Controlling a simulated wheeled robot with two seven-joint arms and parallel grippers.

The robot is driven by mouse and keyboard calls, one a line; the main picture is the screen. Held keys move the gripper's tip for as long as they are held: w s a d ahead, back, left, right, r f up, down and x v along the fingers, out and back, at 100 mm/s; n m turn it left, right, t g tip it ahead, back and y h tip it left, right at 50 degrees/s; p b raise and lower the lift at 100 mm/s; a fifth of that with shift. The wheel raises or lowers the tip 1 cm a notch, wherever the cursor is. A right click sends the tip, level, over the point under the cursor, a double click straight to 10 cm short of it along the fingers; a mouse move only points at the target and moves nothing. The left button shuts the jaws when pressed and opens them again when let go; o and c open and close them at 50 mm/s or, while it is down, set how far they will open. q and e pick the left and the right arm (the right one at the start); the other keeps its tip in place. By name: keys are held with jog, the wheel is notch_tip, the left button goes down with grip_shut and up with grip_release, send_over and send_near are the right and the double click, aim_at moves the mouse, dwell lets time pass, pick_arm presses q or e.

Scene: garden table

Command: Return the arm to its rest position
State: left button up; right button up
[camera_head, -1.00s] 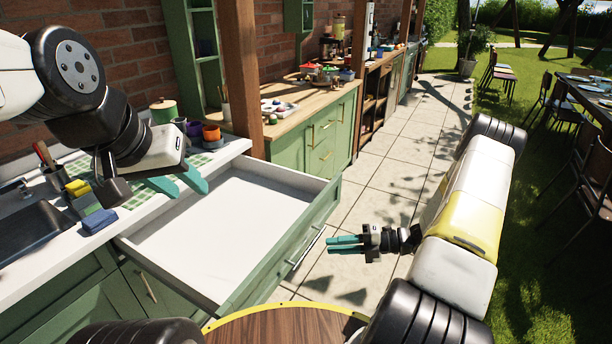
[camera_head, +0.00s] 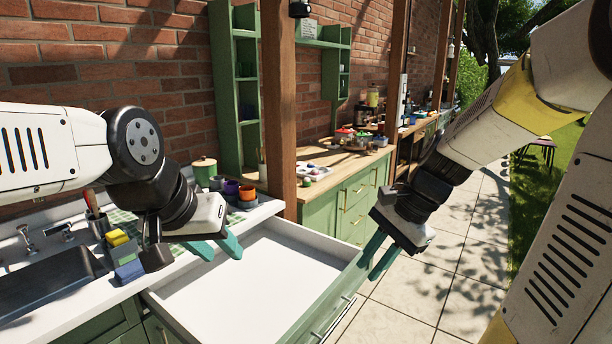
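A sink (camera_head: 50,285) lies at the left, with sponges (camera_head: 122,254) beside it. Cups (camera_head: 246,195) and a green canister (camera_head: 204,172) stand behind my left gripper. A wooden post (camera_head: 281,110) rises behind the drawer. The paved path (camera_head: 455,250) at right is clear.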

jog(key=s+d+r+n+t+h, duration=0.1)
jog(key=s+r+n+t, duration=0.4)
jog(key=n, duration=0.6)
notch_tip(320, 180, up, 3)
jog(key=shift+s+r+h, duration=0.1)
jog(key=shift+s+h, duration=0.8)
jog(key=shift+s, duration=0.1)
jog(key=shift+d, duration=0.1)
